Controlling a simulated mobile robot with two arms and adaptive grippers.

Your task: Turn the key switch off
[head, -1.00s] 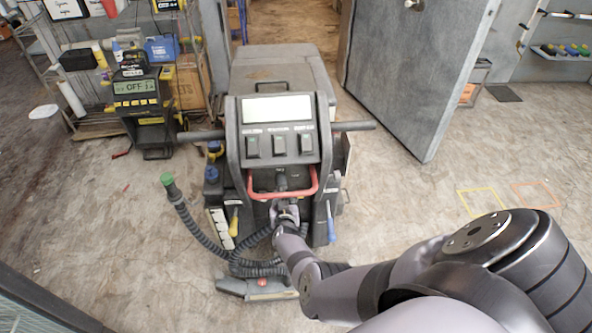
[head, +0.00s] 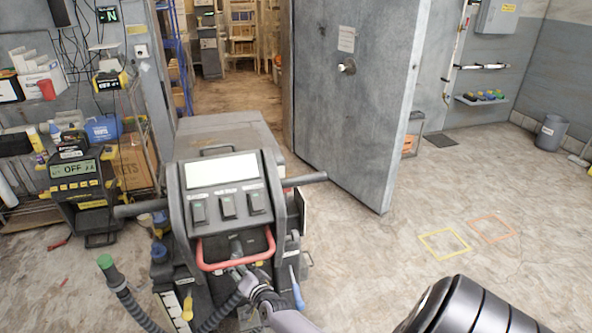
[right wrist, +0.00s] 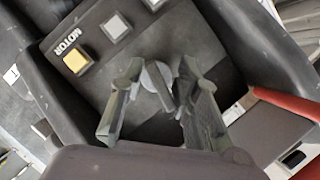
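The floor machine (head: 225,170) stands in front of the doorway, with a sloped panel and a red bar handle (head: 268,250). The dark key switch (head: 236,244) sits low on the panel, behind the red bar. In the right wrist view, the key switch (right wrist: 157,78) shows a round pale-grey face with a dark key standing on it. My right gripper (head: 238,270) reaches in at the red bar. In the right wrist view, its two fingers (right wrist: 158,72) are apart, one on each side of the key; contact is unclear. My left gripper is not in view.
The wrist view shows a yellow button (right wrist: 76,60) beside the word MOTOR and pale buttons (right wrist: 116,26). A hose with a green end (head: 106,262) stands left of the machine. A large grey door (head: 355,110) is open behind it.

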